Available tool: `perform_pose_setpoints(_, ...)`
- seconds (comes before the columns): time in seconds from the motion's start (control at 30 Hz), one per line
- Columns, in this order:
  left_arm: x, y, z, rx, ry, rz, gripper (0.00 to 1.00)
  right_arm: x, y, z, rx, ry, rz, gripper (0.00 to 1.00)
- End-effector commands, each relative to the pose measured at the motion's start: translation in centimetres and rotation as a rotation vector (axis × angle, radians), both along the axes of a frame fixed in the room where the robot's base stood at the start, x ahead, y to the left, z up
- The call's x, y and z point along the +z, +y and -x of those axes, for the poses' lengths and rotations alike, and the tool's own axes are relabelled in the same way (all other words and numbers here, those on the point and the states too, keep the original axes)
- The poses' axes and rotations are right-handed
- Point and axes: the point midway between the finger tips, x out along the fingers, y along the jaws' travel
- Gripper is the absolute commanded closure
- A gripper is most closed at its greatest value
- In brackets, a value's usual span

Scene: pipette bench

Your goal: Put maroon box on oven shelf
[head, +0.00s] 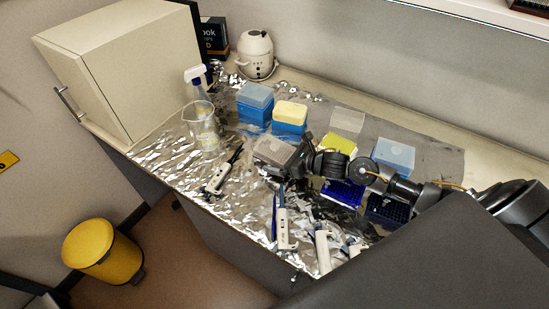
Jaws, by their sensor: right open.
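No box that is clearly maroon shows in the head view. A box with a dull grey-brown translucent lid (273,150) stands on the foil-covered bench, left of my right arm; its lower part is partly hidden. My right gripper (284,172) is open, close beside this box at its right and near side. I cannot tell whether it touches the box. A closed cream cabinet (120,75) with a bar handle stands at the back left; it may be the oven, and no shelf inside it shows. My left gripper is not in view.
A glass beaker (203,125) and spray bottle (196,82) stand by the cabinet. Blue (255,103) and yellow-topped (290,116) tip boxes stand behind the gripper. Several pipettes, including one (283,226), lie near the front edge. A yellow bin (100,250) stands on the floor.

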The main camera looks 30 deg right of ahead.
Motion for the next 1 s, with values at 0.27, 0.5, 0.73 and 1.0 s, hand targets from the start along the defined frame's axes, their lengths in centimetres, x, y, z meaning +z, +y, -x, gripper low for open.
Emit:
perform_pose_setpoints(0.27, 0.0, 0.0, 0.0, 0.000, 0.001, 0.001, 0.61, 0.0, 0.0, 0.0, 0.000, 0.000, 0.000, 0.28)
perform_pose_setpoints(0.5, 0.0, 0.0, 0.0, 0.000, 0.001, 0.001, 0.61, 0.1, 0.0, 0.0, 0.000, -0.002, -0.001, 0.51)
perform_pose_setpoints(0.73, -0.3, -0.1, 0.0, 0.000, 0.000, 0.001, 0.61, 0.3, 0.0, 0.0, 0.001, -0.002, -0.002, 0.51)
perform_pose_setpoints(1.0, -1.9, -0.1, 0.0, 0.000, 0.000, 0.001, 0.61, 2.2, -0.1, -0.1, 0.002, -0.007, 0.001, 0.51)
